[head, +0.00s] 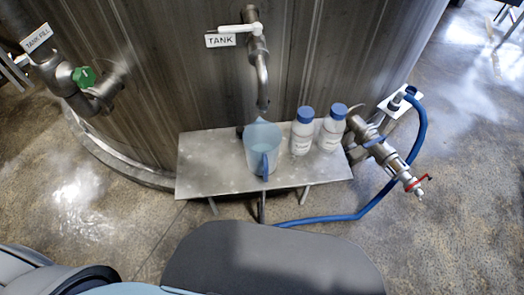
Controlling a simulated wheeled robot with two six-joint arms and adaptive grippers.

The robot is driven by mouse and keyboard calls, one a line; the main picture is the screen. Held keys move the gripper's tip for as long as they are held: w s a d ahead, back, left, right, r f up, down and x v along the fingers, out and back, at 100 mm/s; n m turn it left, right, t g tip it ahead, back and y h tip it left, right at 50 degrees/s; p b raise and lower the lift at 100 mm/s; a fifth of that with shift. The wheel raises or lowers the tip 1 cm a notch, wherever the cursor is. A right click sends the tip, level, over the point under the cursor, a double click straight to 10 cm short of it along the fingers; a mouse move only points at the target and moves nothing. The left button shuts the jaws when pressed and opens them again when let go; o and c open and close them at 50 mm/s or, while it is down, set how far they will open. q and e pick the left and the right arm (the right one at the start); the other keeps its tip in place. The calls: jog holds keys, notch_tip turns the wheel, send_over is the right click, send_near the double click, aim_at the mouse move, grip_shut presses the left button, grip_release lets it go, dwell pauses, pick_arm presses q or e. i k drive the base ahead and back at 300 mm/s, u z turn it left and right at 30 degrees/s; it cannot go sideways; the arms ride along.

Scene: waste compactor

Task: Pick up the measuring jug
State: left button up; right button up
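The measuring jug (259,147) is a translucent blue-grey jug with a darker blue handle on its near side. It stands upright on a small metal shelf (215,178), below the spout of the tap labelled TANK. Two white bottles with blue caps stand to its right, one (301,137) close to it and one (330,133) farther right. Neither of my grippers is in view.
The tap (257,50) with a white lever comes out of the large steel tank (175,80) behind the shelf. A valve with a red handle (418,183) and a blue hose (417,130) are at the right. A green-knobbed valve (84,77) is at the left.

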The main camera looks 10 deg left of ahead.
aim_at(262, 139)
jog(key=u, duration=1.8)
jog(key=k, duration=1.35)
jog(key=z, duration=1.9)
jog(key=i, duration=0.5)
jog(key=u, duration=0.05)
